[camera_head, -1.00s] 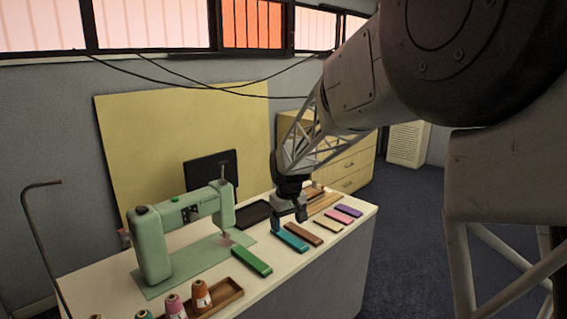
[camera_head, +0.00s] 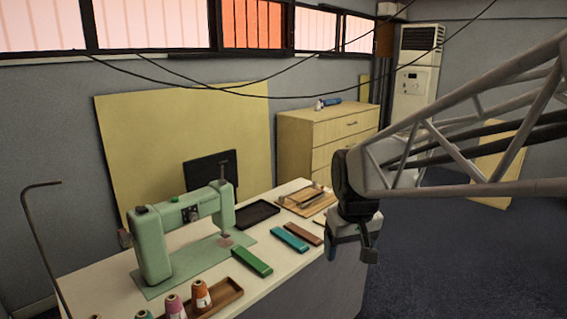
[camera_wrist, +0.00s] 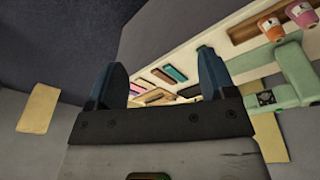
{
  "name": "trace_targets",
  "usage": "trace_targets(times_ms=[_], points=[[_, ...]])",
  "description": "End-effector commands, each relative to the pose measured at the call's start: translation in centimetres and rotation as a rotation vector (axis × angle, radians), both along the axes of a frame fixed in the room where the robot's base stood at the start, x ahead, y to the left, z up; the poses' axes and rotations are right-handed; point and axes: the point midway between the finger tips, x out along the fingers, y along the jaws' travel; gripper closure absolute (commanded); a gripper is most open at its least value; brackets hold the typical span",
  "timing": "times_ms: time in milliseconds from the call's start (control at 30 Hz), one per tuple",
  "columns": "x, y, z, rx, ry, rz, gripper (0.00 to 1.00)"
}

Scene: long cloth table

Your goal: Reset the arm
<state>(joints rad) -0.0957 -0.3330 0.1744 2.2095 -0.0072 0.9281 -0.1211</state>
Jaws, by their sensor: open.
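My gripper (camera_head: 350,252) hangs in the air by the right end of the long table (camera_head: 190,240), with its fingers apart and nothing between them. In the wrist view my gripper (camera_wrist: 163,72) shows two separated blue-grey fingers, with the table and its coloured bars seen beyond. On the table lie a green bar (camera_head: 252,262), a teal bar (camera_head: 290,238) and a brown bar (camera_head: 303,233), side by side and clear of my gripper. My gripper and wrist hide the table's right end in the head view.
A pale green sewing machine (camera_head: 150,245) stands on the table's left. A dark tray (camera_head: 257,214) and a wooden board (camera_head: 305,202) lie at the back. Thread spools (camera_head: 200,292) stand in front. A drawer cabinet (camera_head: 322,140) stands behind; open floor (camera_head: 450,255) lies right.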

Motion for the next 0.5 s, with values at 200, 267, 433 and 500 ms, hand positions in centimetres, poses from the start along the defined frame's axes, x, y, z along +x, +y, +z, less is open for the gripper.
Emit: trace_targets(times_ms=[200, 267, 433, 500], points=[[-5.7, -1.9, 0.2, 0.008, -0.022, -0.068, 0.23], [-7.2, -2.3, 0.1, 0.009, -0.028, -0.087, 0.23], [-11.5, -3.4, -0.5, 0.016, -0.042, -0.139, 0.23], [-13.2, -3.8, -0.8, 0.018, -0.049, -0.161, 0.23]])
